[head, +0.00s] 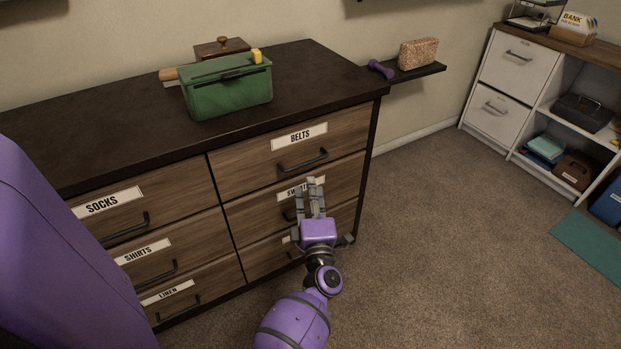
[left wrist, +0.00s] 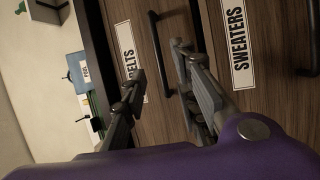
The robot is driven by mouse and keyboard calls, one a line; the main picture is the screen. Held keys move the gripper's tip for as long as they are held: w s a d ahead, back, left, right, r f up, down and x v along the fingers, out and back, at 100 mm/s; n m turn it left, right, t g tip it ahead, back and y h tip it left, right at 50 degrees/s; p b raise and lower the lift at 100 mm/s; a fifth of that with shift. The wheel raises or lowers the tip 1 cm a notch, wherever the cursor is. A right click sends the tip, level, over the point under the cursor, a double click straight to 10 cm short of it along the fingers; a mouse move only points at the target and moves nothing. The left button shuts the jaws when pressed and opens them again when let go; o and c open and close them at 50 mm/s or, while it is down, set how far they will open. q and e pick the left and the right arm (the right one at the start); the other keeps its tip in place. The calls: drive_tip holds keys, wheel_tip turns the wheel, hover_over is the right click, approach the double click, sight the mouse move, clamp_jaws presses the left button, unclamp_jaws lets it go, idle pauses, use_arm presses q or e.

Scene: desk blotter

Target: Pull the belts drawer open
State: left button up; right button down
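The belts drawer (head: 255,167) is the top right drawer of the wooden dresser and is shut. Its white BELTS label and dark bar handle (head: 303,160) show clearly. My left gripper (head: 309,184) is open and empty in front of the dresser, below that handle in the head view, over the sweaters drawer. In the left wrist view the belts handle (left wrist: 159,42) shows beyond and between the spread fingers (left wrist: 160,63). The gripper looks apart from it; the exact gap is hard to judge. My right gripper is not in view.
The sweaters drawer (head: 240,213) is below, partly hidden by my gripper. Socks, shirts and linen drawers are at left, all shut. A green box (head: 228,95) stands on the dresser top. A wall shelf (head: 415,73) juts out at right. Carpet (head: 450,220) right of the dresser is clear.

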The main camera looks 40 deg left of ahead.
sight(307, 168)
use_arm(q)
drive_tip(key=x, duration=0.7)
drive_tip(key=shift+w+a+r+b, duration=0.2)
drive_tip(key=shift+a+b, duration=0.1)
drive_tip(key=shift+c, duration=0.5)
clamp_jaws()
